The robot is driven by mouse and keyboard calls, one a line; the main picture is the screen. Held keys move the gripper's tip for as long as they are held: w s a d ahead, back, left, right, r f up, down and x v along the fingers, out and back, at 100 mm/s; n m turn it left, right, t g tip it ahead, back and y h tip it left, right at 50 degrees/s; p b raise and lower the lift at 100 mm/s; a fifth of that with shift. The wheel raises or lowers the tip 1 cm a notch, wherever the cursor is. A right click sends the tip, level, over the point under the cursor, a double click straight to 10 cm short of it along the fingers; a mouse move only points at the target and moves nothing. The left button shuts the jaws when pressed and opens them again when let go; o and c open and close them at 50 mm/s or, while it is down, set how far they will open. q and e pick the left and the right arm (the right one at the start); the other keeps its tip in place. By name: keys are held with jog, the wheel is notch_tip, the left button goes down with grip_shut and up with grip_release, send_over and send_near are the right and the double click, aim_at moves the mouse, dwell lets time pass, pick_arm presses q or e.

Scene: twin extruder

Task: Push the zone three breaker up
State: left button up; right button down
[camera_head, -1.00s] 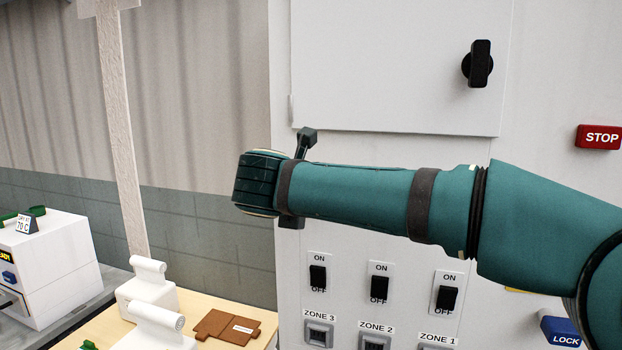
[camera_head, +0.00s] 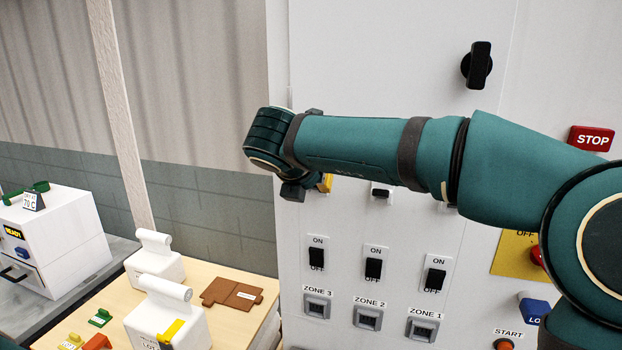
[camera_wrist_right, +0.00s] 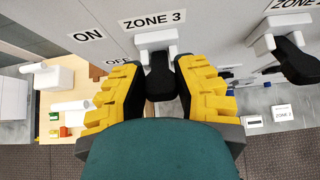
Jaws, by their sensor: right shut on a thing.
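The zone three breaker's black lever (camera_wrist_right: 160,82) shows in the right wrist view, under the ZONE 3 label (camera_wrist_right: 155,19). It sits in a white mount on the grey panel. My right gripper (camera_wrist_right: 163,72) is shut on this lever, a yellow finger on each side. An ON label (camera_wrist_right: 88,36) and a partly covered OFF label (camera_wrist_right: 118,60) are beside it. In the head view my right gripper (camera_head: 326,184) is against the panel, mostly behind my wrist, with a bit of yellow finger showing. The breaker is hidden there. My left gripper is not in view.
A neighbouring breaker lever (camera_wrist_right: 290,60) stands close to the right. Below are several ON/OFF rocker switches, including one above the lower ZONE 3 label (camera_head: 316,258). A STOP button (camera_head: 591,138) is at the right. A wooden table (camera_head: 240,275) stands at the lower left.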

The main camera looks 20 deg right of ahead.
jog(key=c, duration=0.7)
grip_release()
jog(key=shift+d, duration=0.1)
jog(key=shift+o, duration=0.2)
jog(key=v, duration=1.2)
